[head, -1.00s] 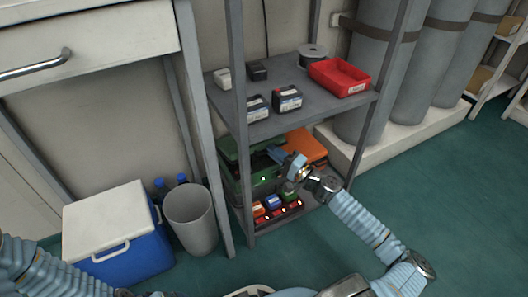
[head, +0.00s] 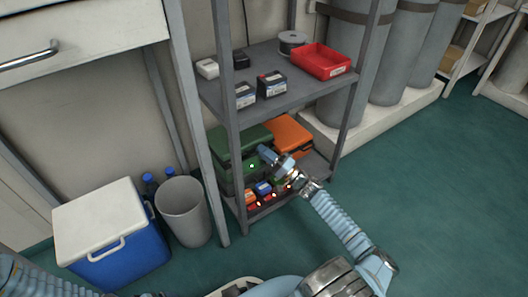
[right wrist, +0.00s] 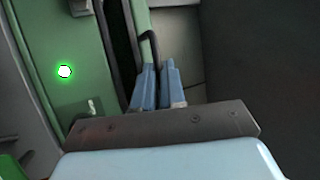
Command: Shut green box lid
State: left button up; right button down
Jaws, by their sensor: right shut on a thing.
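The green box (head: 226,172) sits on the lower shelf, at its left side, with a small lit green spot on its front. Its green lid (head: 238,139) lies low over the box in the head view. In the right wrist view a dark gap still shows between the box front (right wrist: 48,45) and the lid (right wrist: 143,22). My right gripper (head: 264,151) is at the lid's front edge. In the wrist view its blue fingers (right wrist: 160,84) are shut on a dark curved piece at the lid's edge. My left gripper is out of view.
An orange box (head: 291,134) stands right of the green one. Small coloured items (head: 263,188) sit in front, below my gripper. The upper shelf (head: 285,98) and a front post (head: 231,150) bound the space. A grey bin (head: 183,212) and blue cooler (head: 115,240) stand left.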

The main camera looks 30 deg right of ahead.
jog(key=c, duration=1.5)
grip_release()
jog(key=shift+w+a+f, duration=0.15)
jog(key=shift+w+f, duration=0.25)
jog(key=shift+f, duration=0.1)
jog(key=shift+h, duration=0.3)
jog(key=v, duration=0.9)
jog(key=p+v, duration=0.1)
jog(key=v, duration=0.4)
jog(key=shift+s+d+r, duration=0.15)
jog(key=shift+d+r, duration=0.1)
